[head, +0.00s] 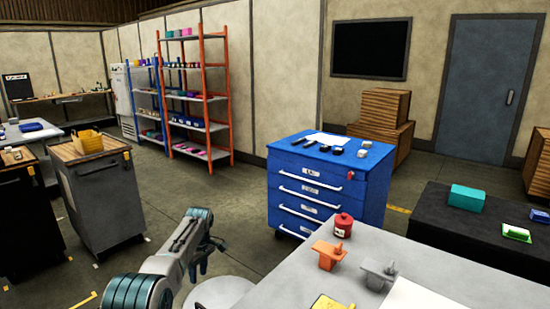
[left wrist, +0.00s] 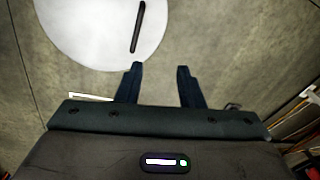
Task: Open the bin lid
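A round white lid-like disc (left wrist: 85,30) with a dark bar handle (left wrist: 138,27) shows at the top left of the left wrist view. Part of the same white round top (head: 222,292) shows at the bottom of the head view, low beside the grey table. It lies flat, and I see no gap under it. My left gripper (left wrist: 160,68) is open and empty. Its fingers are apart, with the handle ahead of them and slightly left, not between them. In the head view my left arm reaches in at the bottom, left of the white top. My right gripper is not in view.
A grey table (head: 300,285) with a red canister (head: 343,223) and orange and grey parts stands right of the white top. A blue drawer cabinet (head: 300,185) is behind it. A grey cart (head: 98,195) stands left. Open floor lies between.

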